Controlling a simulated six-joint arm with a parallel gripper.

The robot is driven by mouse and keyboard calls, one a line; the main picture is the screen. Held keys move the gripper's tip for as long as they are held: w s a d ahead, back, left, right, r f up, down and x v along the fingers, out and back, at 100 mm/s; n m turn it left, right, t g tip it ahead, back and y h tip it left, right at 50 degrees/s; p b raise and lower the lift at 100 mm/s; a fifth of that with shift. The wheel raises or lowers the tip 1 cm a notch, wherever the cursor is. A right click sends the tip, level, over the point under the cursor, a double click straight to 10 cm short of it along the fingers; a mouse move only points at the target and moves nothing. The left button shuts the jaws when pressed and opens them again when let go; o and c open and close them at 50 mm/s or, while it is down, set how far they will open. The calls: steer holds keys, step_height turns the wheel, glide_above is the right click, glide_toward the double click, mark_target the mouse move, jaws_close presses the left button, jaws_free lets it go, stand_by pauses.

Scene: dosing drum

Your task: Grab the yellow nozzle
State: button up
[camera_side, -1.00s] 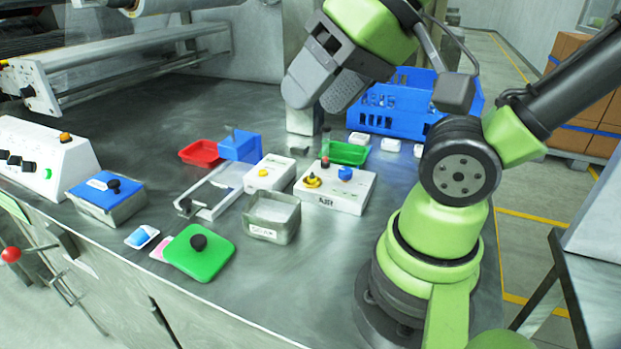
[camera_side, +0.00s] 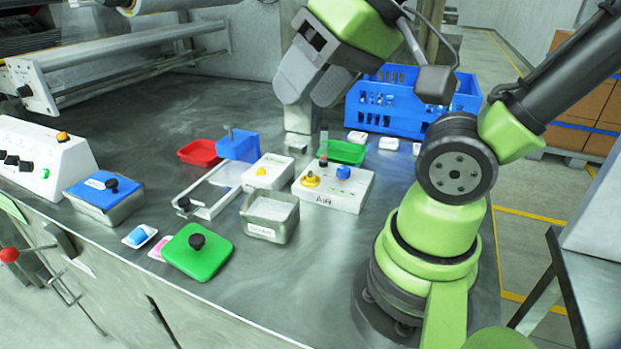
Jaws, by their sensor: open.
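A yellow piece (camera_side: 310,180), which looks like the yellow nozzle, sits upright on the left part of a white box marked AIR (camera_side: 345,198). A blue knob (camera_side: 343,172) is beside it, and a small red-topped part (camera_side: 323,161) is just behind it. My gripper (camera_side: 306,98) is open, with its grey fingers pointing down. It is high above the table and shows above the yellow piece in the picture, apart from it. Nothing shows between the fingers.
Left of the AIR box are a smaller white box with a yellow-orange button (camera_side: 262,171) and a metal bin (camera_side: 270,218). A green tray (camera_side: 342,152), a blue crate (camera_side: 412,100) and a red tray (camera_side: 199,152) stand behind. A green lid (camera_side: 196,258) lies in front.

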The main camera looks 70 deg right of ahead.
steer(key=w+d+f+n+g+h, duration=0.1)
steer(key=w+d+f+g+h, duration=0.1)
steer(key=w+d, duration=0.5)
steer(key=n+g, duration=0.3)
steer(key=g, duration=0.1)
glide_above(314, 177)
step_height(314, 177, down, 14)
step_height(314, 177, down, 5)
steer(key=shift+d+r, duration=0.1)
steer(key=shift+w+f, duration=0.2)
steer(key=shift+f, duration=1.35)
steer(key=shift+w+f, duration=0.15)
steer(key=shift+f, duration=1.35)
jaws_close()
